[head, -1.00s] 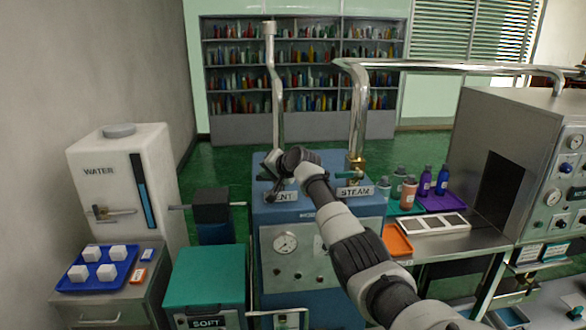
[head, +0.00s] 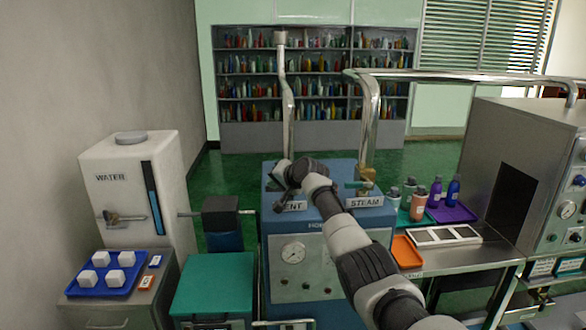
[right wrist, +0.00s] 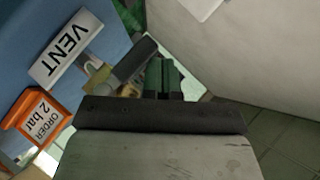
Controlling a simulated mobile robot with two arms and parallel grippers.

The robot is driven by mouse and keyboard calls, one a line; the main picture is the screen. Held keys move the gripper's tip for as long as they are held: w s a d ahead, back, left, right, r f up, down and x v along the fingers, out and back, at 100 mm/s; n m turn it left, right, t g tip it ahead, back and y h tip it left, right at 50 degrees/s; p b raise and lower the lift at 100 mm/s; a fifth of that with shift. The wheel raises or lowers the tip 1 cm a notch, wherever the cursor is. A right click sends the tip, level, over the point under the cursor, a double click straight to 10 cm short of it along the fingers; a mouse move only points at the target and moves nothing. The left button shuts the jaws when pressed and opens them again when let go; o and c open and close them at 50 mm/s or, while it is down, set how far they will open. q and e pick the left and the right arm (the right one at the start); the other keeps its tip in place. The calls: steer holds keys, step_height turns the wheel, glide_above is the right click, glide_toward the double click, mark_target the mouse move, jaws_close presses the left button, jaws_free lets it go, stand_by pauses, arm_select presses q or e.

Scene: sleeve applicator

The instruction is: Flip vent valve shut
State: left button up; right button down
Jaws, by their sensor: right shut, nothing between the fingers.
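The blue boiler cabinet (head: 335,232) stands in the middle of the head view with a VENT label (head: 293,206) and a STEAM label (head: 364,202) on its top. The VENT label also shows in the right wrist view (right wrist: 67,46). My right gripper (head: 281,178) is at the foot of the vent pipe (head: 288,115), over the vent valve, and hides most of it. In the right wrist view its fingers (right wrist: 163,77) are together and empty, beside a brass part (right wrist: 128,89) and a dark bar. I cannot tell whether they touch the valve. My left gripper is out of view.
The steam pipe (head: 369,125) rises on the right of the cabinet. A white water tank (head: 132,190) and a teal-topped SOFT box (head: 213,280) stand left. A steel bench with bottles and a purple tray (head: 451,213) is right. An orange ORDER 2 bar tag (right wrist: 38,118) is near VENT.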

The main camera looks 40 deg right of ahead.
arm_select(q)
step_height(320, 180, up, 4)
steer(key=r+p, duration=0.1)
steer(key=p, duration=0.3)
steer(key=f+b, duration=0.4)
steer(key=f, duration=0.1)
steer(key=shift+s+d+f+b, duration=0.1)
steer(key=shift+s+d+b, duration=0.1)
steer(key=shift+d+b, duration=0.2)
arm_select(e)
steer(key=s+a+r, duration=0.3)
steer(key=s+r, duration=0.3)
steer(key=r, duration=0.5)
steer(key=shift+a, duration=0.25)
steer(key=shift+s+f, duration=0.1)
